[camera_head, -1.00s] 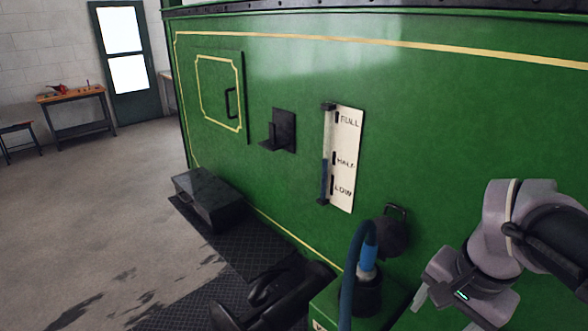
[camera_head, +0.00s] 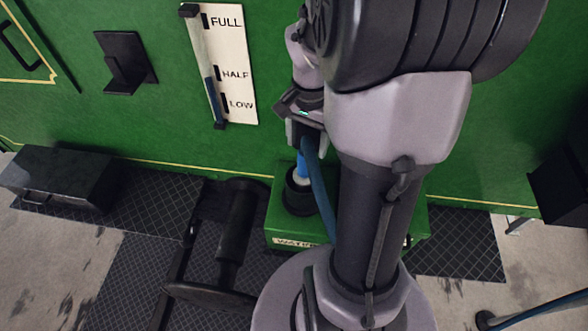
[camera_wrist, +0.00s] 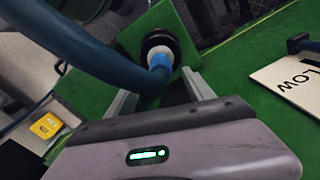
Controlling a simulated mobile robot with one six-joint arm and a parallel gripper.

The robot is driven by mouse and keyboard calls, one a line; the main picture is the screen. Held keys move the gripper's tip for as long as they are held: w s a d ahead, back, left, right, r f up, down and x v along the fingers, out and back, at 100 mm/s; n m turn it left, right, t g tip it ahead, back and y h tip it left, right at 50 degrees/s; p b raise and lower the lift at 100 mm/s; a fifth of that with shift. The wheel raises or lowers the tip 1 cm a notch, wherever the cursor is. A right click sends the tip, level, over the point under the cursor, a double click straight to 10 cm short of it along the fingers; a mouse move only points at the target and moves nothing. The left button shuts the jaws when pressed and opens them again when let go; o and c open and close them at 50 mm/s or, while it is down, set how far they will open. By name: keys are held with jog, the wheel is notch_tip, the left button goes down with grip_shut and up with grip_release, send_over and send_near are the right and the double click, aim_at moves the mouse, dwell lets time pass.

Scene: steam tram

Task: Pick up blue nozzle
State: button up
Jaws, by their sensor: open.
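The blue nozzle (camera_head: 302,166) stands in a black round socket (camera_head: 298,191) on top of a green box labelled as water, in the head view. A dark blue hose (camera_head: 322,190) runs from it. In the wrist view the blue nozzle (camera_wrist: 160,62) has a pale collar and sits at the socket (camera_wrist: 158,40), with the hose (camera_wrist: 85,50) curving off left. My gripper (camera_head: 304,138) is just above the nozzle in the head view. In the wrist view my gripper (camera_wrist: 160,88) is open, with one finger on each side of the nozzle's line. Contact cannot be told.
The green wall behind carries a level gauge (camera_head: 235,65) marked FULL, HALF and LOW, and a black bracket (camera_head: 125,65). The green box (camera_head: 277,228) stands against the wall. A black box (camera_head: 62,178) lies at left. A black pedal-like fixture (camera_head: 225,245) stands left of the green box.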

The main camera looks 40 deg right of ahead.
aim_at(305, 161)
notch_tip(305, 161, down, 2)
jog(key=shift+s+f, duration=0.15)
jog(key=f, duration=0.2)
jog(key=f+b, duration=0.1)
jog(key=f, duration=0.2)
jog(key=shift+w+a, duration=0.15)
jog(key=shift+w, duration=0.05)
jog(key=shift+r, duration=0.15)
grip_shut()
dwell(0.8)
